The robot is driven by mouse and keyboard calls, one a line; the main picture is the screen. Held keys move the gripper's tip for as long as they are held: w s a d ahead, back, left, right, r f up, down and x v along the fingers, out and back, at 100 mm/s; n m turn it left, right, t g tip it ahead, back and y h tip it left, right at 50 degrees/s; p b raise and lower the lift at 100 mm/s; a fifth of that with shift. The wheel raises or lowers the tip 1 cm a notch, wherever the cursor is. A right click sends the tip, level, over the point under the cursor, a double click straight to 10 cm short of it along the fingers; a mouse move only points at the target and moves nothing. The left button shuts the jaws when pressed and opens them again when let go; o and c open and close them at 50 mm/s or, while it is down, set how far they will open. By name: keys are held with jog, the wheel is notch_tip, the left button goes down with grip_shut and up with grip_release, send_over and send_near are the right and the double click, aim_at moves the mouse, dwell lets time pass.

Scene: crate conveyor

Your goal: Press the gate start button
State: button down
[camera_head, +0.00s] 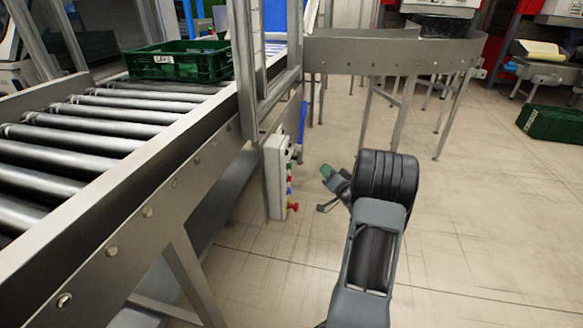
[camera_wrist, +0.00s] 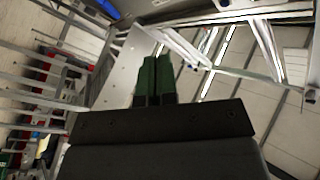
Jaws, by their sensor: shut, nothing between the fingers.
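The button box (camera_head: 278,177) is a narrow light-grey panel fixed to the conveyor frame in the head view. It carries several coloured buttons on its right side, with a red one (camera_head: 293,207) sticking out at the bottom. I cannot tell which one is the gate start button. My gripper (camera_head: 327,171) is just right of the box, apart from it, its green fingertips pointing up and left. In the wrist view the green fingers (camera_wrist: 154,78) are together and empty, in front of a pale flat surface.
A roller conveyor (camera_head: 110,118) fills the left, with a green crate (camera_head: 178,62) on it beside the upright gate frame (camera_head: 243,75). A curved metal conveyor (camera_head: 390,55) stands behind. Another green crate (camera_head: 553,124) is on the floor at right. The floor right of my arm is clear.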

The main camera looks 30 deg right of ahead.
aim_at(291, 166)
jog(key=w+a, duration=0.5)
jog(key=shift+w+a+b, duration=0.3)
jog(key=shift+a, duration=0.1)
jog(key=shift+w+a, duration=0.1)
jog(key=shift+a, duration=0.05)
dwell(2.0)
jog(key=shift+w+a, duration=0.2)
